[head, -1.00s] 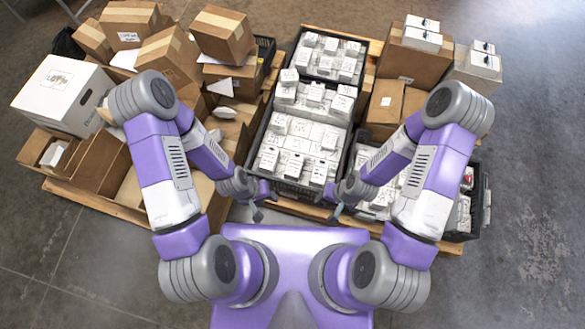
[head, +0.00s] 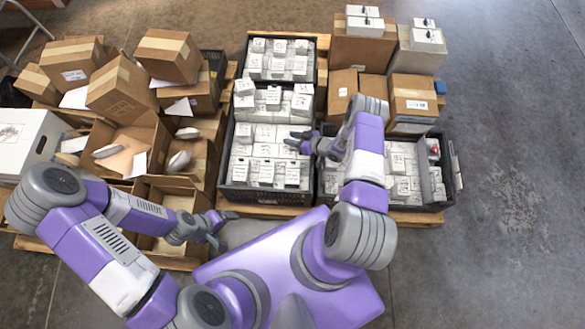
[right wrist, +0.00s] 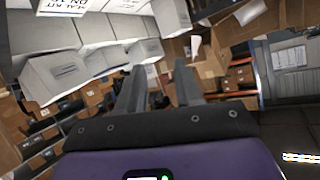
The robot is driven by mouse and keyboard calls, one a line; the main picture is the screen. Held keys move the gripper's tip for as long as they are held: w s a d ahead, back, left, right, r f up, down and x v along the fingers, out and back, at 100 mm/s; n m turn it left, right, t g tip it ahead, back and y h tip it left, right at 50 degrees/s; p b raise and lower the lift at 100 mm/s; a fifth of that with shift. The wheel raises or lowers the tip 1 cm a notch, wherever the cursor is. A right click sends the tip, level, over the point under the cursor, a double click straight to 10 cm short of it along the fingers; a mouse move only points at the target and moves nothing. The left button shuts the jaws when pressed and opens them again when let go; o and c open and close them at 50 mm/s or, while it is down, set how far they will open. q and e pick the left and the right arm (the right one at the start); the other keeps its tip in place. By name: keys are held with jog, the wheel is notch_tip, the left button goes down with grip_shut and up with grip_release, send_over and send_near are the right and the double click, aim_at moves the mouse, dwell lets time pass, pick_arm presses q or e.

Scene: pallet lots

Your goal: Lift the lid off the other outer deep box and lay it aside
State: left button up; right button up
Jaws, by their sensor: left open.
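I cannot tell which container is the deep box with the lid. A white box (head: 28,142) with a printed top stands at the left, partly cut off by the frame. A large black crate (head: 264,196) holds several small white boxes in the middle. My right gripper (head: 294,141) is over these boxes, near the crate's right side. In the right wrist view its fingers (right wrist: 158,78) are apart with nothing between them, and white boxes show beside them. My left gripper (head: 226,231) is open and empty, low beside the left pallet's front right.
Brown cartons (head: 125,88) crowd the left pallet, with open cartons (head: 127,147) in front. Another black crate (head: 450,170) of white boxes is at the right, partly behind my right arm. A tall brown carton (head: 361,48) stands behind it. The floor at the right (head: 515,180) is clear.

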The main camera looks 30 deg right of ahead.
jog(key=s+d+f+n+y, duration=0.3)
jog(key=s+n, duration=0.1)
jog(key=n+g+y, duration=0.3)
send_near(297, 164)
jog(key=a+r, duration=0.1)
jog(key=w+a+r, duration=0.1)
jog(key=shift+a+r, duration=0.4)
jog(key=shift+a+f+n, duration=0.15)
jog(key=shift+a+n, duration=0.1)
jog(key=shift+n, duration=0.05)
jog(key=w+a+f, duration=0.1)
jog(key=a, duration=0.1)
jog(key=w+a+f, duration=0.1)
jog(key=w, duration=0.1)
jog(key=shift+w+a+f+b, duration=0.2)
jog(key=shift+a+f+b, duration=0.1)
jog(key=shift+a, duration=0.1)
jog(key=shift+w+a, duration=0.35)
jog(key=shift+a, duration=0.15)
grip_shut()
